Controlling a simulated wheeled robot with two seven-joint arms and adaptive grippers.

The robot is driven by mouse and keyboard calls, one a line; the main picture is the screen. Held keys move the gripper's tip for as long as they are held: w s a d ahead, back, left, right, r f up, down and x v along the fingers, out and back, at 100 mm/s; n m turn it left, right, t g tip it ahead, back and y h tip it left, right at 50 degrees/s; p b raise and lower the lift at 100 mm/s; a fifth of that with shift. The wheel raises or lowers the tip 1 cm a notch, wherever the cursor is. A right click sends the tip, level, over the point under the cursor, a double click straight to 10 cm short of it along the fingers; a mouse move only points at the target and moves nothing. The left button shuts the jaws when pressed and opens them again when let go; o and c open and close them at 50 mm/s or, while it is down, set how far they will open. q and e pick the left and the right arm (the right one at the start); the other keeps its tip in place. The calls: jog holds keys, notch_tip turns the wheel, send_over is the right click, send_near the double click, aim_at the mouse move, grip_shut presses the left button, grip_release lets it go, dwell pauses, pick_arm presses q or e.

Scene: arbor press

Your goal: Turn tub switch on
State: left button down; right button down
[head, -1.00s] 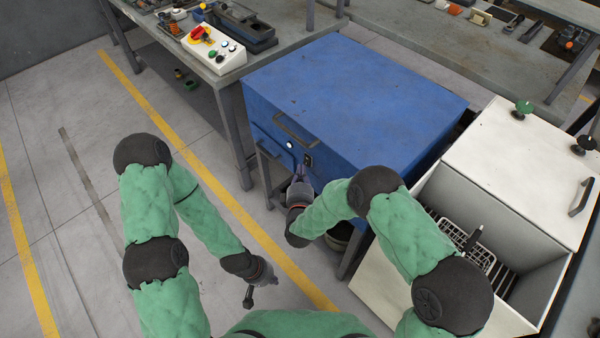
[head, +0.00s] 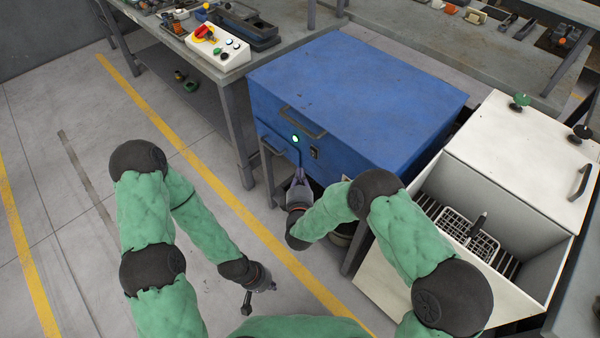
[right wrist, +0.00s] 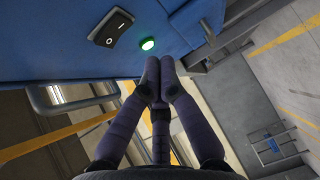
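The blue tub (head: 370,100) stands in the middle of the head view with its front face toward me. A black rocker switch (head: 315,153) sits on that face, and a round lamp (head: 295,139) beside it glows. In the right wrist view the switch (right wrist: 111,27) shows its I and O marks, and the lamp (right wrist: 147,44) is lit green. My right gripper (head: 299,174) is just below the lamp and switch; its fingertips (right wrist: 160,62) are together with nothing between them, apart from the switch. My left gripper (head: 247,302) hangs low over the floor, away from the tub; its finger opening is unclear.
A handle (head: 303,122) sticks out of the tub front above the switch. An open white cabinet (head: 520,165) with a basket (head: 468,238) stands close on the right. A workbench (head: 225,70) with a control box (head: 218,48) is at the left. The floor in front is free.

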jog(key=s+p, duration=0.2)
jog(key=s, duration=0.6)
jog(key=shift+s+d+f, duration=0.2)
jog(key=shift+s+f, duration=0.05)
jog(key=shift+f, duration=0.2)
jog(key=shift+w, duration=0.1)
jog(key=s+d+f+m+g+y, duration=0.1)
jog(key=s+d+f+m+g, duration=0.1)
jog(key=d+f+m+g, duration=0.25)
jog(key=s+d+f+m+g+y, duration=0.1)
jog(key=s+d+f+m+g, duration=0.1)
jog(key=f+m+g, duration=0.4)
jog(key=s+d+f+m+g, duration=0.1)
jog(key=s+m+g, duration=0.1)
jog(key=s, duration=0.4)
jog(key=s+d+f+m+g+y, duration=0.1)
jog(key=s+m+g, duration=0.1)
jog(key=s+m, duration=0.2)
jog(key=s+d+f+m+g+y, duration=0.1)
jog(key=s+d+m+g, duration=0.1)
jog(key=s, duration=0.6)
jog(key=shift+f+m, duration=0.25)
jog(key=shift+m, duration=0.2)
jog(key=shift+d, duration=0.1)
